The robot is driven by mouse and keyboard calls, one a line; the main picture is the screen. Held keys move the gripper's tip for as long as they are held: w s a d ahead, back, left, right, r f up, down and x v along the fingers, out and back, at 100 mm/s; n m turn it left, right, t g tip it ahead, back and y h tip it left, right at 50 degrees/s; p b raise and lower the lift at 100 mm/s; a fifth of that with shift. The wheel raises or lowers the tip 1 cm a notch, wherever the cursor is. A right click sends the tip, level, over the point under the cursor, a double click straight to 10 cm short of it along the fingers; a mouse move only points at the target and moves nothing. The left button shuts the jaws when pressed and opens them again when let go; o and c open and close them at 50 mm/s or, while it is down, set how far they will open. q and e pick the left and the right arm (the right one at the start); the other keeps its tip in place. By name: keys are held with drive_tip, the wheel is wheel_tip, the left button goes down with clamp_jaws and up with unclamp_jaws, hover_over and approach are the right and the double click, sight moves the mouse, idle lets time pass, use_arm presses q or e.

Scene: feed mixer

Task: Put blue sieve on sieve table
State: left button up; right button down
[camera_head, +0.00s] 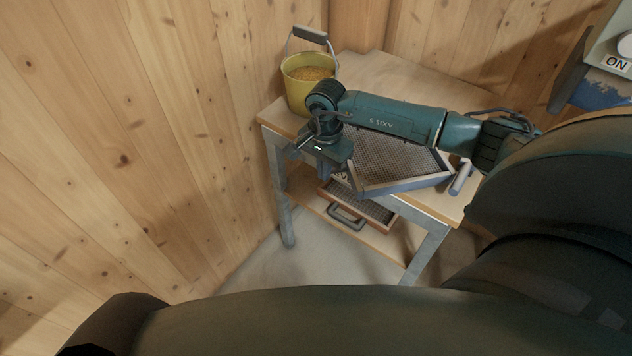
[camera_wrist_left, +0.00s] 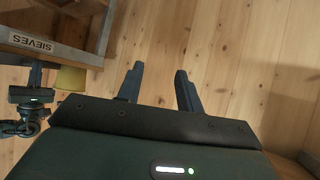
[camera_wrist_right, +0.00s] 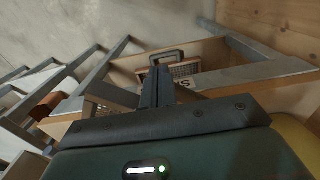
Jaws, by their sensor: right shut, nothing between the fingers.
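A sieve with a blue-grey rim (camera_head: 405,186) and wire mesh lies on top of the wooden sieve table (camera_head: 440,206). My right arm hides part of it. A light cylindrical handle (camera_head: 462,178) shows at its right end. My right gripper (camera_head: 335,165) points down at the sieve's left side, near the table's front edge. It is shut and empty, as the right wrist view also shows (camera_wrist_right: 160,85). I cannot tell whether it touches the sieve. My left gripper (camera_wrist_left: 157,85) is open and empty before the plank wall.
A yellow bucket of grain (camera_head: 300,95) stands at the table's back left corner. Another sieve with a grey handle (camera_head: 347,218) sits on the lower level. A "SIEVES" label (camera_wrist_left: 32,42) is on the table frame. A machine marked "ON" (camera_head: 615,63) is at right.

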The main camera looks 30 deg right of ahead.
drive_tip(key=w+d+b, duration=0.2)
drive_tip(key=d+b, duration=0.1)
drive_tip(key=d, duration=0.3)
drive_tip(key=shift+w+d, duration=0.35)
drive_tip(key=shift+d, duration=0.05)
drive_tip(key=shift+a, duration=0.15)
